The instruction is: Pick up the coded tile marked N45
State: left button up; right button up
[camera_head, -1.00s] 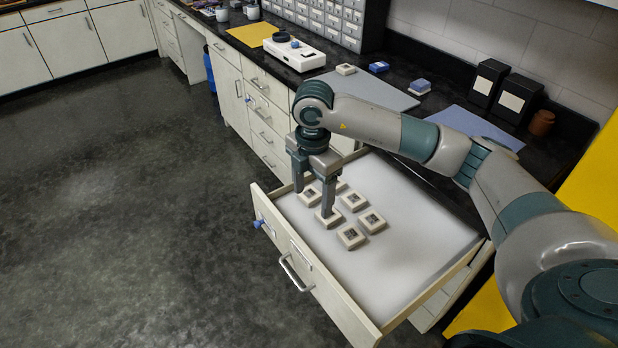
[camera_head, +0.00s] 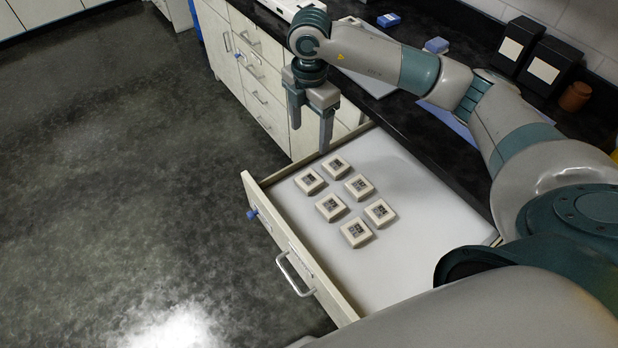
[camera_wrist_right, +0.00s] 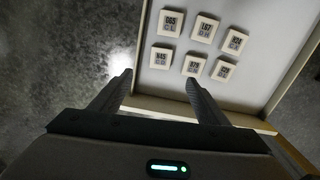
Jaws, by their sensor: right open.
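Several pale square tiles with dark printed codes (camera_head: 331,207) lie in two rows on the white floor of an open drawer (camera_head: 420,235). In the right wrist view the left tile of the lower row (camera_wrist_right: 161,57) seems to end in 45; its first character is too small to be sure of, and I cannot match it to one tile in the head view. My right gripper (camera_head: 311,138) is open and empty, fingers pointing down, above the drawer's far left area and clear of the tiles. Its spread fingers also show in the right wrist view (camera_wrist_right: 157,90). My left gripper is not in view.
The drawer's front panel (camera_head: 290,250) has a metal handle (camera_head: 294,275) and a blue knob (camera_head: 252,213). Behind is a black counter (camera_head: 455,165) with dark boxes (camera_head: 548,70) and a brown jar (camera_head: 575,96). The drawer's right part is bare.

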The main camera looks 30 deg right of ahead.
jog(key=p, duration=0.4)
send_over(309, 179)
jog(key=f, duration=1.1)
jog(key=shift+w+d, duration=0.1)
jog(key=shift+d, duration=0.1)
jog(key=shift+f, duration=0.65)
jog(key=shift+a+f+p, duration=0.15)
jog(key=shift+f+p, duration=0.55)
jog(key=shift+s+f+p, duration=0.2)
jog(key=shift+f+p, duration=0.3)
jog(key=shift+f, duration=1.4)
jog(key=shift+c, duration=0.6)
